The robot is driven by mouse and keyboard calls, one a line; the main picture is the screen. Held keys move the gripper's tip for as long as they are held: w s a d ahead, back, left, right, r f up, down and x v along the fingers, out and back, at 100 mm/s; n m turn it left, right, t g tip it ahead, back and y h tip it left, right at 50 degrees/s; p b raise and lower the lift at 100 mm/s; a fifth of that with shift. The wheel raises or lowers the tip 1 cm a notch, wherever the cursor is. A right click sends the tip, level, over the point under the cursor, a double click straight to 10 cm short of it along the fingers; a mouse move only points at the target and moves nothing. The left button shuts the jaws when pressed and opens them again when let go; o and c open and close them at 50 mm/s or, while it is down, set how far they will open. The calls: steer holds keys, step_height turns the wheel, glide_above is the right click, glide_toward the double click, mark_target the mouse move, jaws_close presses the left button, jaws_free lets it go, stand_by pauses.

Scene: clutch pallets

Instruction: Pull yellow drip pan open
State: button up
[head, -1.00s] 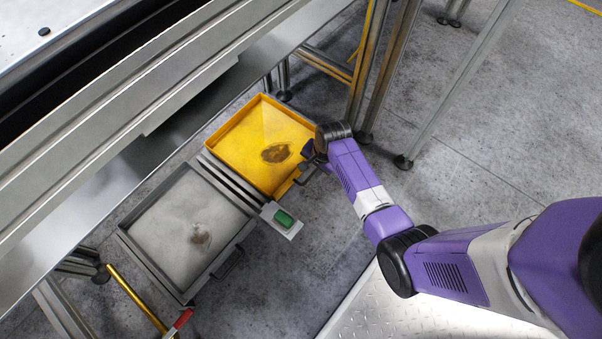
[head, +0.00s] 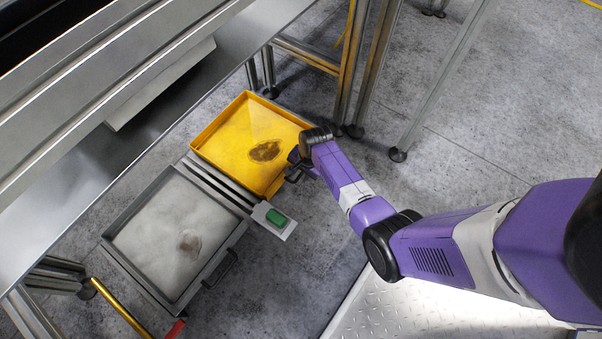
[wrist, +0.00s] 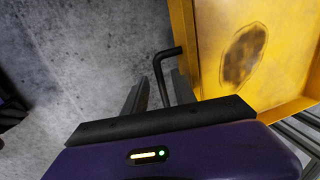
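The yellow drip pan (head: 225,138) stands out from under the metal frame, with a dark brown stain on its floor. It also fills the upper right of the wrist view (wrist: 211,80). Its black bar handle (wrist: 166,70) sticks out from the front wall. My gripper (head: 294,164) is at this handle, at the pan's front. In the wrist view my gripper (wrist: 160,88) has its two grey fingers on either side of the handle, with narrow gaps showing. The lower part of the handle is hidden behind my gripper's body.
A grey pan (head: 128,222) with its own handle (head: 222,269) lies left of the yellow one. A green switch on a plate (head: 277,217) sits between their fronts. Metal legs (head: 368,75) stand behind and right. Bare floor (head: 310,245) lies in front.

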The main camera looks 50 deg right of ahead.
steer(key=shift+c, duration=0.4)
jaws_close()
stand_by(0.9)
